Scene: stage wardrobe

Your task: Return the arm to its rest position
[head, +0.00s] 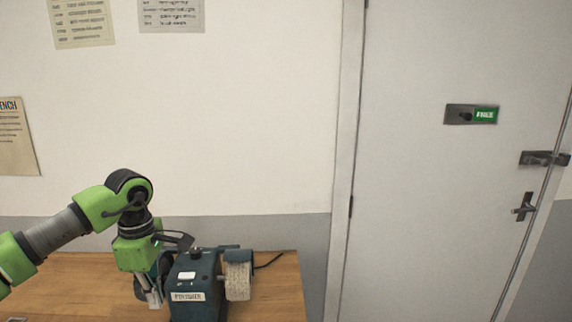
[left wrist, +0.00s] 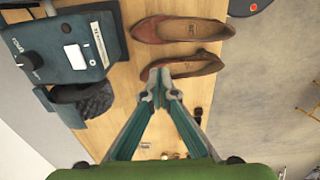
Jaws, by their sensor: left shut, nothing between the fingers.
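My left arm reaches in from the left in the head view, with the left gripper (head: 152,294) pointing down over the wooden bench (head: 279,284). In the left wrist view the left gripper (left wrist: 161,84) has its fingertips together with nothing between them. The tips appear beside the toe of the nearer brown shoe (left wrist: 187,69); I cannot tell whether they touch it. My right gripper is not in view.
A dark teal finisher machine (head: 196,288) with a pale wheel stands on the bench right beside the left gripper. A second brown shoe (left wrist: 180,29) lies parallel to the first.

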